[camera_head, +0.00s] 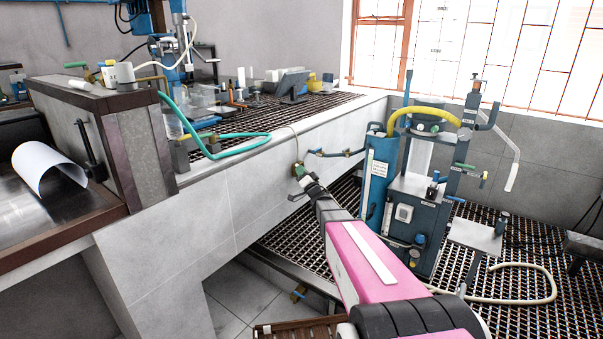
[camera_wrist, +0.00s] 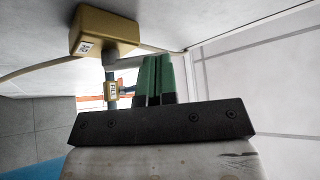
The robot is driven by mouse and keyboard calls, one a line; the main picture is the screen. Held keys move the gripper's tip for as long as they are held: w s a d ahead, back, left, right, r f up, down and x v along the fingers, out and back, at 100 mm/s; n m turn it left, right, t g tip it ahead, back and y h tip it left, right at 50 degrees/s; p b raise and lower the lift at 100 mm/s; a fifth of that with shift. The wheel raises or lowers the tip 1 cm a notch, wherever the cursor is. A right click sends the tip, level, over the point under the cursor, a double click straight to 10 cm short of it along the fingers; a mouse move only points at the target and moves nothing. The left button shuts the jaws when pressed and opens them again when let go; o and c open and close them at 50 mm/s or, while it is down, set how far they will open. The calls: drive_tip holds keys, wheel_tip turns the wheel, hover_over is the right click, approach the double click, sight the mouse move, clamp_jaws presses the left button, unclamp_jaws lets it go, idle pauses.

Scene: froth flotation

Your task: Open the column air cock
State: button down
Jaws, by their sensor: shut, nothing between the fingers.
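A brass-yellow block with a label (camera_wrist: 105,32) shows large at upper left in the wrist view, with a pale hose or cable at its side. Below it on a dark pipe is a smaller brass fitting with a tag (camera_wrist: 112,91), which looks like the air cock. A short dark piece, perhaps its handle, points toward my gripper (camera_wrist: 153,60). My gripper's green fingers are shut and empty, just right of the fitting; I cannot tell whether they touch. In the head view my gripper (camera_head: 303,178) is at the white bench wall, largely covering the fitting there.
The blue flotation column (camera_head: 378,178) stands right of my gripper, with a yellow hose (camera_head: 425,114) on top. A thin blue pipe (camera_head: 325,153) runs from it toward the wall. Dark grating (camera_head: 300,235) covers the floor. A teal hose (camera_head: 235,148) hangs over the bench edge.

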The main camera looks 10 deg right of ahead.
drive_tip(key=shift+r+m+h, duration=0.35)
drive_tip(key=shift+m+h, duration=0.25)
drive_tip(key=shift+m, duration=0.3)
drive_tip(key=shift+w+d+r+m+g+h, duration=0.25)
drive_tip(key=shift+w+d+r+m+h, duration=0.25)
drive_tip(key=shift+m, duration=0.45)
drive_tip(key=shift+w+d+r+m+g+h, duration=0.35)
drive_tip(key=shift+r+m+h, duration=0.15)
drive_tip(key=shift+m, duration=0.5)
drive_tip(key=shift+w+d+r+m+g+h, duration=0.2)
drive_tip(key=shift+w+d+r+m+h, duration=0.3)
drive_tip(key=shift+m, duration=0.45)
drive_tip(key=shift+s, duration=0.1)
